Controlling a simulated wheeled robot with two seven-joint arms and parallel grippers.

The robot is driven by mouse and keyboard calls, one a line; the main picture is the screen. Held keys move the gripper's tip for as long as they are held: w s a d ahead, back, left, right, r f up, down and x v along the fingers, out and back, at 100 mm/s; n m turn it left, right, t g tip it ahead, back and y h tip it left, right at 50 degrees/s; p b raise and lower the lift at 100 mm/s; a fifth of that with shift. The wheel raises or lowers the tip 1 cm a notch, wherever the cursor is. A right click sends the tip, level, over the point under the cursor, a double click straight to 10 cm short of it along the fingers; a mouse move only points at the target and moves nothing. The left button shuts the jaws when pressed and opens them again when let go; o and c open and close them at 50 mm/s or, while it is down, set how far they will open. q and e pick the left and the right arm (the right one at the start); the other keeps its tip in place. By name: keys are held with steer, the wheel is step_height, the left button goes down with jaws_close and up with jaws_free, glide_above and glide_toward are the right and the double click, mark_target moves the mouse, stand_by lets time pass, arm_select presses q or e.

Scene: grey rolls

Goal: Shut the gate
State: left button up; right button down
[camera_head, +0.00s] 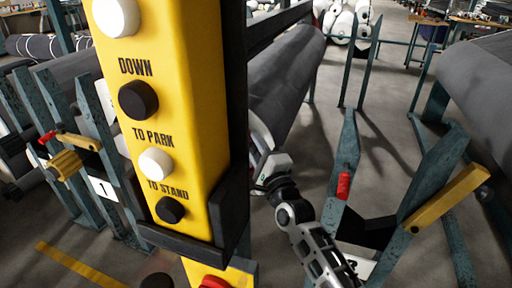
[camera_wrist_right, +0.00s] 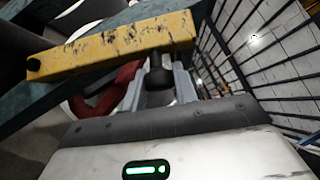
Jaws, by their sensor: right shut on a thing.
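The right wrist view shows a worn yellow bar (camera_wrist_right: 110,45) across the top with a dark knob (camera_wrist_right: 160,78) under its right end. My right gripper (camera_wrist_right: 158,92) is shut on this knob. A black wire mesh (camera_wrist_right: 265,45) fills the right side of that view, close to the gripper; I cannot tell whether it is the gate. In the head view my right gripper (camera_head: 258,145) is partly hidden behind the yellow control panel (camera_head: 180,60), so its fingertips and the held knob do not show clearly. My left gripper is not in view.
Green steel stands with yellow bars (camera_head: 447,196) and red handles (camera_head: 344,185) stand at left and right. Large grey rolls (camera_head: 290,80) lie behind. Grey floor (camera_head: 395,110) is open at right of centre.

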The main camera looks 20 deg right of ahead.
steer(key=w+a+r+n+g+p, duration=0.1)
steer(key=a+r+p, duration=0.1)
steer(key=p, duration=0.3)
steer(key=shift+w+r+p, duration=0.15)
steer(key=shift+p, duration=0.15)
steer(key=shift+w+a+r+n+g+p, duration=0.1)
steer(key=shift+a+n+g+p, duration=0.1)
steer(key=shift+n+g+p, duration=0.25)
steer(key=shift+w+a+p, duration=0.15)
steer(key=shift+a+p, duration=0.05)
steer(key=shift+p, duration=0.1)
steer(key=shift+a+f, duration=0.1)
steer(key=shift+f, duration=0.15)
steer(key=c, duration=1.1)
jaws_free()
steer(key=shift+w, duration=0.1)
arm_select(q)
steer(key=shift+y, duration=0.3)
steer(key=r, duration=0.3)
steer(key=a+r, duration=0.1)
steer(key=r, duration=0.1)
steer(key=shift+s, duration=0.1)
